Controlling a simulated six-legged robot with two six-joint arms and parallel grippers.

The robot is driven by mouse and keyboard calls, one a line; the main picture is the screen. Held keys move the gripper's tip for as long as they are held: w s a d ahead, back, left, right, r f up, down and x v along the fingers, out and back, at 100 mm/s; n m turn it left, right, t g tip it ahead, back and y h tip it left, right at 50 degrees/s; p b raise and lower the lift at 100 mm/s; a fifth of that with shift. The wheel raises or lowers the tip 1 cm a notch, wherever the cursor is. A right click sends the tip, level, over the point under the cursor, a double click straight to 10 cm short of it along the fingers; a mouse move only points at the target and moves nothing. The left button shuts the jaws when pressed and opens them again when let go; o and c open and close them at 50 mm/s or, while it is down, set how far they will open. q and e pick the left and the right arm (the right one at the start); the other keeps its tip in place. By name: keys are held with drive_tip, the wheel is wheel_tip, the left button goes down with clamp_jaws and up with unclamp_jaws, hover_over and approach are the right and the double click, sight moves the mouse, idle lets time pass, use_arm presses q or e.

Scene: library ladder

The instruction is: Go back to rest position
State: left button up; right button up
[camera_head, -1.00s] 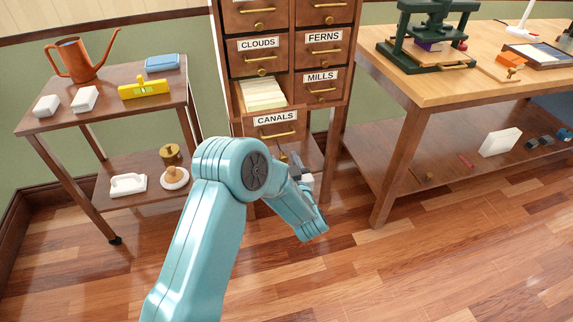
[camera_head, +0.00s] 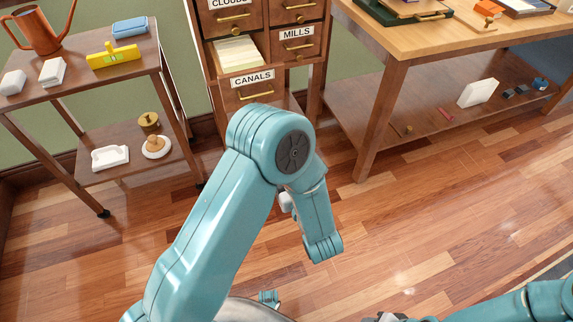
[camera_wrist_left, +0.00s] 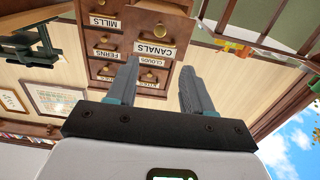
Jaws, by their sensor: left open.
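My left arm rises from the lower left in the head view, bends at the elbow, and its forearm hangs down over the floor. That view is upside down and looks up toward the card cabinet.
The CANALS drawer (camera_head: 253,90) of the cabinet stands open with cards (camera_head: 238,54) inside. A cart (camera_head: 85,84) with a watering can (camera_head: 37,33) and yellow level (camera_head: 113,57) is at left. A workbench (camera_head: 425,40) is at right. The front wood floor (camera_head: 440,210) is clear.

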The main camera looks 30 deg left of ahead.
idle(0.4)
use_arm(q)
drive_tip(key=s+a+f+g+h, duration=0.2)
drive_tip(key=a+f, duration=0.5)
drive_tip(key=s+d+f+m+g+h, duration=0.2)
drive_tip(key=s+d+f+m+h, duration=0.15)
drive_tip(key=d+f+h, duration=0.35)
drive_tip(key=s+d+f+m+g+h, duration=0.2)
drive_tip(key=s+d+f+g+h, duration=0.1)
drive_tip(key=s+d+f+h, duration=0.4)
drive_tip(key=s+d+m+g+h, duration=0.2)
drive_tip(key=s+d+m+g, duration=0.15)
drive_tip(key=s, duration=0.35)
wheel_tip(320, 180, up, 18)
drive_tip(key=n+p, duration=0.1)
drive_tip(key=p, duration=1.8)
drive_tip(key=shift+w+d+g, duration=0.3)
drive_tip(key=shift+g, duration=0.05)
